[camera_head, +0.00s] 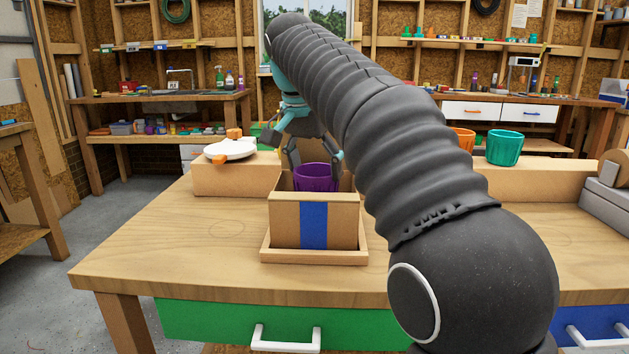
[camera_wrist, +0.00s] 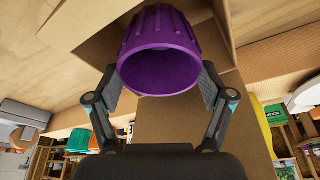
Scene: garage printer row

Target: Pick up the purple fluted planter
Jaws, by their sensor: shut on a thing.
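The purple fluted planter (camera_head: 316,178) shows in the head view just above and partly inside an open cardboard box (camera_head: 284,222) with a blue stripe. The box's front wall hides its lower part. My gripper (camera_head: 313,167) reaches it from behind and above, with its fingers at the planter's sides. In the wrist view the planter (camera_wrist: 160,62) sits between the two fingers (camera_wrist: 160,88), its open rim toward the camera. The pads press on both sides of it. I cannot tell whether its base touches the box floor.
The box stands in a shallow wooden tray (camera_head: 314,256) on the workbench (camera_head: 160,240). A white and orange object (camera_head: 231,148) rests on a raised block at left. A teal planter (camera_head: 504,147) and an orange one (camera_head: 463,140) stand on a ledge at right. The bench left of the box is clear.

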